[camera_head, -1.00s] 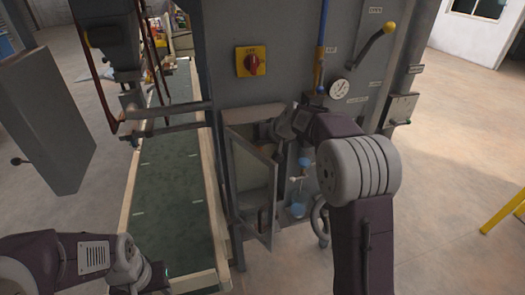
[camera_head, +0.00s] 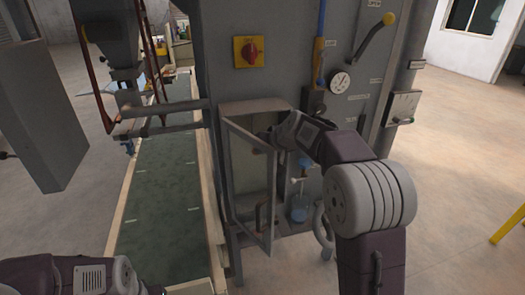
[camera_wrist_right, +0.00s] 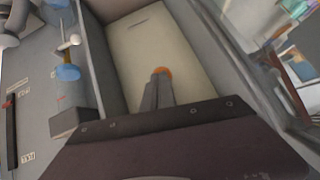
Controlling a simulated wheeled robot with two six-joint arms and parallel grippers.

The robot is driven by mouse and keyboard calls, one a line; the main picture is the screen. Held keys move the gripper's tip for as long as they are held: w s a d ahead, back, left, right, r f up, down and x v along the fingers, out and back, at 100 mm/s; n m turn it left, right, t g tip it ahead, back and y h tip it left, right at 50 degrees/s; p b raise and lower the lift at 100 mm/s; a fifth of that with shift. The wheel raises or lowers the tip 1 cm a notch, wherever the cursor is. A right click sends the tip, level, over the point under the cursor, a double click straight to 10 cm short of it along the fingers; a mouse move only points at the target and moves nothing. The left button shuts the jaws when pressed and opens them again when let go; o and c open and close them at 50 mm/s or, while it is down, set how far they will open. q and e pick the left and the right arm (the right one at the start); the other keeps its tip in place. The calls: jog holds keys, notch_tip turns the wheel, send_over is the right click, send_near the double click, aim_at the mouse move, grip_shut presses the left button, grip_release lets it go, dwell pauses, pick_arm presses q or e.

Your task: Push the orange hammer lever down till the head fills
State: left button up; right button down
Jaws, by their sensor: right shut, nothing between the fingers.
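The orange lever end (camera_wrist_right: 165,71) shows as a small round tip just beyond my right fingertips in the right wrist view. The rest of the lever is hidden behind the fingers. My right gripper (camera_wrist_right: 160,82) is shut and empty. It points into the open cabinet (camera_head: 226,150) and overlaps the lower edge of the orange tip; I cannot tell if they touch. In the head view my right wrist covers the cabinet's upper right, and the fingers are hard to make out. My left arm enters at the bottom left; its gripper is out of view.
The glazed cabinet door (camera_head: 245,200) stands open towards me, left of my right arm. A red switch on a yellow plate (camera_head: 249,51) is above. A gauge (camera_head: 340,82) and a yellow-knobbed handle (camera_head: 375,37) are at right. A green conveyor (camera_head: 160,215) runs along the left.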

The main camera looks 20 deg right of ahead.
jog(key=shift+s+f, duration=0.1)
dwell(0.3)
jog(key=v, duration=0.9)
dwell(1.0)
